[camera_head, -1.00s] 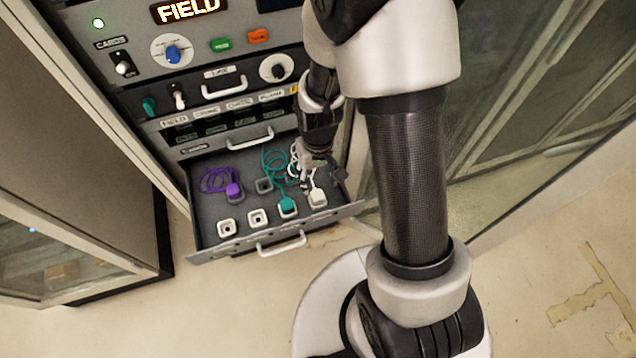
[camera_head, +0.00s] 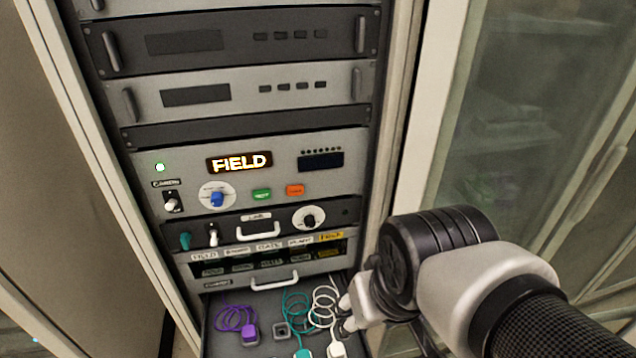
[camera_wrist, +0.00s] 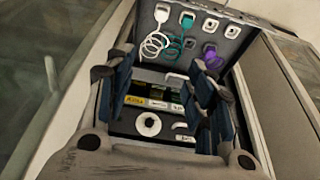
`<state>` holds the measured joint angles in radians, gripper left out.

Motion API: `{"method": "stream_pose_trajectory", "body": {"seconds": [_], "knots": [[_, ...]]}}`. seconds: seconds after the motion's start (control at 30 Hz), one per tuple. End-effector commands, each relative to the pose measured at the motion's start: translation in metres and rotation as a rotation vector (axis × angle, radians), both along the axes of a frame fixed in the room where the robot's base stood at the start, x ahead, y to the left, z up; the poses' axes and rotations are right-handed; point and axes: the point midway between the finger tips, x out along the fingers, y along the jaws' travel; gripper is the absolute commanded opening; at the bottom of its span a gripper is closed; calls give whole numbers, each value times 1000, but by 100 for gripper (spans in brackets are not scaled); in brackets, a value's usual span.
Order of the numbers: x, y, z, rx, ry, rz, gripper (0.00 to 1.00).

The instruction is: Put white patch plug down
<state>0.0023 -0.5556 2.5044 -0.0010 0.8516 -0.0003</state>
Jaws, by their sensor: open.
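The white patch plug (camera_head: 337,350) stands in the open drawer at the right end of the front row, with its white cord coiled behind it. It also shows at the top of the wrist view (camera_wrist: 161,14). It appears to sit on a holder, but its base is hidden. My gripper (camera_wrist: 162,66) is open, with nothing between its fingers. It is apart from the plug and points toward the rack front and drawer. In the head view, my wrist partly covers the drawer's right side.
A teal plug (camera_head: 303,353) stands left of the white one, and a purple plug (camera_head: 250,334) is farther left. Empty holders (camera_wrist: 232,31) share the drawer. The rack panel (camera_head: 250,185) with knobs and switches rises behind. A glass cabinet door (camera_head: 510,130) stands right.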

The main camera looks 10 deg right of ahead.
Motion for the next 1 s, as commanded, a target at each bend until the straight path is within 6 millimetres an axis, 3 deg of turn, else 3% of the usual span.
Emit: {"method": "stream_pose_trajectory", "body": {"seconds": [0.1,0.23,1.0], "knots": [[-22,0,13,-1,-45,0,50],[-33,0,18,-1,-64,-1,50],[-35,0,19,-1,-67,0,50]]}}
